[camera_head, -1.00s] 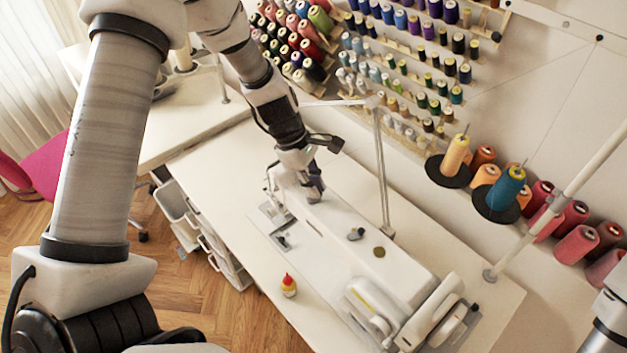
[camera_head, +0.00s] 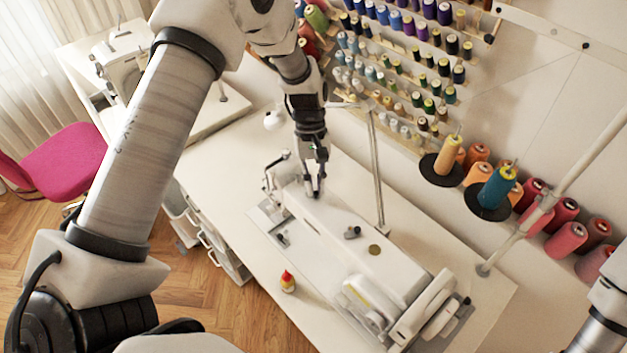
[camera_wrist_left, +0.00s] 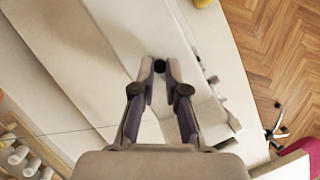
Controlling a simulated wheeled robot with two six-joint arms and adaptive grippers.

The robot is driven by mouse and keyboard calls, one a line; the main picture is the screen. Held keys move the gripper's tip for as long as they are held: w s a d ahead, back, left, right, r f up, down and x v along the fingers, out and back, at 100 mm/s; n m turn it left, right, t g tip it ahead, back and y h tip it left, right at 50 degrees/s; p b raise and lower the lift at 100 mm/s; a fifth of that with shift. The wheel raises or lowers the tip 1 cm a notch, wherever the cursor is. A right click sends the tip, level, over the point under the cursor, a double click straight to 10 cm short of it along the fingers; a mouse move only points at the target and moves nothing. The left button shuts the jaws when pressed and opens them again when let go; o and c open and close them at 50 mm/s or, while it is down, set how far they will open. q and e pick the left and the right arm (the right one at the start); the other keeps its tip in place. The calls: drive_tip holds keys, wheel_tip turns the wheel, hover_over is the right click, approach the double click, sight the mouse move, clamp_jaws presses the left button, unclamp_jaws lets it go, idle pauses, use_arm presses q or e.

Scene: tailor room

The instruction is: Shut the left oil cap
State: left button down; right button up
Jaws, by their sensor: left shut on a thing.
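The white sewing machine (camera_head: 345,240) lies across the table. My left gripper (camera_head: 314,192) points down at the top of its left end. In the left wrist view a small round black cap (camera_wrist_left: 159,66) sits between the tips of my left gripper (camera_wrist_left: 160,76), which are shut on it. This looks like the left oil cap; in the head view the fingers hide it, and I cannot tell if it is open or shut. Further right on the machine are a dark grey cap-like piece (camera_head: 352,232) and a flat brass disc (camera_head: 375,250). My right gripper is out of view.
A small yellow bottle with a red top (camera_head: 288,282) stands on the table before the machine. A thin metal post (camera_head: 378,175) rises behind it. Spools on stands (camera_head: 493,195) and a thread rack (camera_head: 410,70) line the wall. A pink chair (camera_head: 65,158) stands left.

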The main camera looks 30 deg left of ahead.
use_arm(q)
drive_tip(key=shift+s+d+f+m+g+y, duration=0.1)
drive_tip(key=shift+s+f+m+g+y, duration=0.1)
drive_tip(key=shift+m, duration=0.4)
drive_tip(key=shift+s+d+f+m+g+y, duration=0.1)
drive_tip(key=shift+m+g+y, duration=0.1)
drive_tip(key=shift+m, duration=0.4)
drive_tip(key=c, duration=1.2)
unclamp_jaws()
drive_tip(key=shift+w, duration=0.1)
drive_tip(key=shift+o, duration=0.2)
drive_tip(key=shift+w+r, duration=0.1)
drive_tip(key=shift+w, duration=0.05)
drive_tip(key=shift+w+a+r, duration=0.1)
drive_tip(key=shift+r, duration=0.2)
drive_tip(key=v, duration=1.1)
